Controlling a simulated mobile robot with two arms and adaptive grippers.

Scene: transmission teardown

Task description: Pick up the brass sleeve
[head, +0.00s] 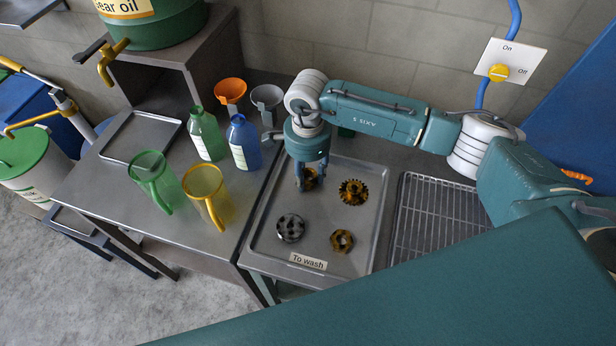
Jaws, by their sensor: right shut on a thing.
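The brass sleeve (311,181) shows as a small brown-gold piece at the back left of the metal tray marked "To wash" (268,248). My right gripper (304,182) reaches straight down over it and is shut on it. The fingers hide part of it, and I cannot tell whether it still touches the tray. My left gripper is not in view.
A dark gold gear (353,191), a grey gear (290,228) and a brown ring-like part (342,241) lie in the same tray. A wire rack (437,215) stands to the right. Jugs, bottles and funnels stand to the left, including a blue bottle (243,143).

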